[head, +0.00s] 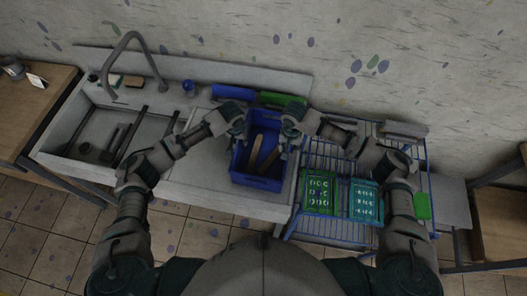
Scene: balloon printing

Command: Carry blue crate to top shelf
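The blue crate (258,181) stands on the grey counter right of the sink, in the middle of the head view. It holds a few long, light brown pieces. My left gripper (240,131) is at the crate's left side near the back, and my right gripper (287,134) is at its right side near the back. Both look close to the crate walls, but the fingers are dark and small, so I cannot tell whether they grip it. No top shelf can be made out for certain.
A blue wire rack (333,161) to the right holds a green tray (319,194) and a teal tray (366,201). A sink (118,125) with a curved tap is at left. Blue (233,92) and green (283,99) items lie along the wall behind the crate.

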